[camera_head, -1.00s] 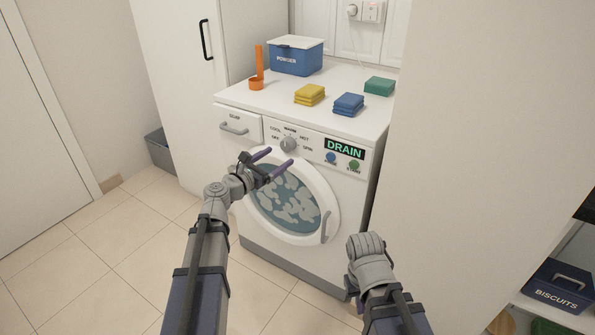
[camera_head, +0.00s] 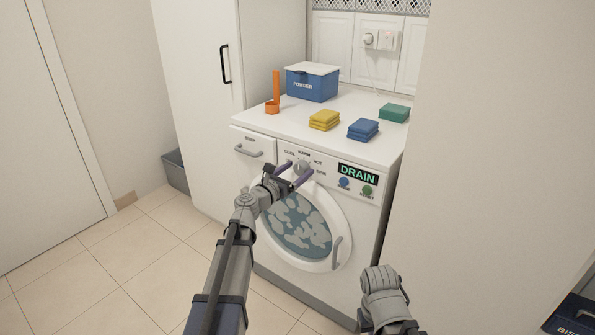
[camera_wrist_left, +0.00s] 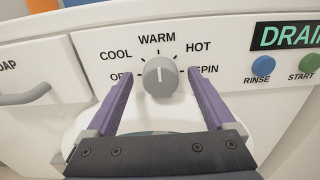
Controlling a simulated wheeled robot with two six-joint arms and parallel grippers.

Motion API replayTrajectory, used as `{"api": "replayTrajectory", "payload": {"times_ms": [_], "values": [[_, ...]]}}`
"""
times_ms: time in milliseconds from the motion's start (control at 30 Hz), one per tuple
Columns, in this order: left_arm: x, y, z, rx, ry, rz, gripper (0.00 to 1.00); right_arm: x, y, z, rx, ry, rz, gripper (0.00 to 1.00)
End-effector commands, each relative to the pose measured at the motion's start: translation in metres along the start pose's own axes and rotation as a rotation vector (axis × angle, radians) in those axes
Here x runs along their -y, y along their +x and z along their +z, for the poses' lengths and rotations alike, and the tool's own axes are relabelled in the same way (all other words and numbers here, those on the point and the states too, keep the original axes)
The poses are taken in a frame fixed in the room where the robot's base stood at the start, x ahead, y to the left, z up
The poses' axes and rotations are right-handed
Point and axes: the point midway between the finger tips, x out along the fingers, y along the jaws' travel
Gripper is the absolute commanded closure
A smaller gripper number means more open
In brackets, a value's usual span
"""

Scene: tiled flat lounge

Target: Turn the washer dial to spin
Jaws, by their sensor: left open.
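The white washer (camera_head: 362,228) stands ahead, with a grey round dial (camera_head: 302,168) on its front panel. In the left wrist view the dial (camera_wrist_left: 159,77) has a pale mark pointing up at WARM; SPIN is printed to its right. My left gripper (camera_head: 296,171) is open, its purple fingers pointing at the panel. In the left wrist view the fingers of my left gripper (camera_wrist_left: 158,84) lie on either side of the dial, apart from it. I cannot tell how far their tips are from the panel. Only part of my right arm shows at the lower right.
The display (camera_head: 357,174) reads DRAIN, above the blue RINSE button (camera_head: 344,183) and green START button (camera_head: 367,191). The soap drawer (camera_head: 252,147) is left of the dial. A tall wall stands close on the right.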

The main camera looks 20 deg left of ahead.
Motion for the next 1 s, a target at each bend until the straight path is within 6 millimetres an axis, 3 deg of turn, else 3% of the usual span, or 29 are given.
{"api": "replayTrajectory", "payload": {"times_ms": [300,1000], "values": [[0.0004,0.0054,0.0000,0.000,0.000,0.000,0.13,0.0000,0.0000,0.0000,0.000,0.000,0.000,1.00],[0.0003,0.0051,-0.0001,0.000,0.000,0.000,0.92,0.0000,0.0000,0.0000,0.000,0.000,0.000,1.00]]}}
